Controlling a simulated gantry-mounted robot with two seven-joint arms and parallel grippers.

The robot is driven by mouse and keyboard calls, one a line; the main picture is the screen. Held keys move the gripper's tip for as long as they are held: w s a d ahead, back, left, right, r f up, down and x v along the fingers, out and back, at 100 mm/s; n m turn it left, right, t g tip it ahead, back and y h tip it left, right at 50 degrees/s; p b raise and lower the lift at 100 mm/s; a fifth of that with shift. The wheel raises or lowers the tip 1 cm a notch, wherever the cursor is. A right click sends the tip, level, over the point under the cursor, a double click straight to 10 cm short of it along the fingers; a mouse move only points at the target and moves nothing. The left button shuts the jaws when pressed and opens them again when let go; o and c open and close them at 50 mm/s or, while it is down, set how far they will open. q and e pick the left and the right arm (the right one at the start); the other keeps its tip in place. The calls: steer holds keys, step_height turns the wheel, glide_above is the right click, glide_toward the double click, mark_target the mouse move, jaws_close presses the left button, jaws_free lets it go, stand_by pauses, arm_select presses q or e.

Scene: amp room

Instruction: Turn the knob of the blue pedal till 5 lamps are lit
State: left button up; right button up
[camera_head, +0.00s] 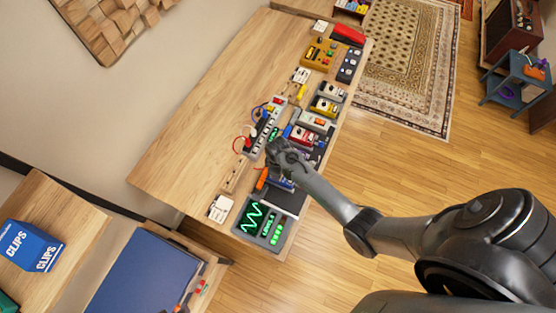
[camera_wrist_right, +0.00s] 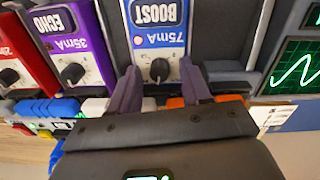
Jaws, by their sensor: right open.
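The blue pedal (camera_wrist_right: 158,25), marked BOOST and 75mA, shows in the right wrist view with a black knob (camera_wrist_right: 160,70) on its pale face and a red light near its edge. My right gripper (camera_wrist_right: 159,73) is open, with one purple-grey finger on each side of the knob; I cannot tell whether they touch it. In the head view, my right gripper (camera_head: 277,150) is over the pedal row, and the blue pedal (camera_head: 284,184) is partly hidden beneath my arm. A grey strip (camera_head: 261,128) with green lights lies beside the pedals; its lit lamps are too small to count.
A purple ECHO pedal (camera_wrist_right: 80,45) stands left of the blue one in the wrist view. A screen panel (camera_head: 263,222) with green traces sits at the table's near end. Cables and several other pedals crowd the right side. The wooden table's left half (camera_head: 210,120) is clear.

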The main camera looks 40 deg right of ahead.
steer(key=shift+c, duration=0.2)
jaws_close()
steer(key=shift+r, duration=0.1)
steer(key=shift+r+m+p, duration=0.1)
steer(key=shift+m+p, duration=0.95)
steer(key=shift+m, duration=0.15)
steer(key=shift+m+p, duration=0.6)
steer(key=shift+m, duration=0.3)
steer(key=shift+m+p, duration=0.35)
steer(key=shift+m, duration=0.45)
steer(key=shift+f, duration=0.2)
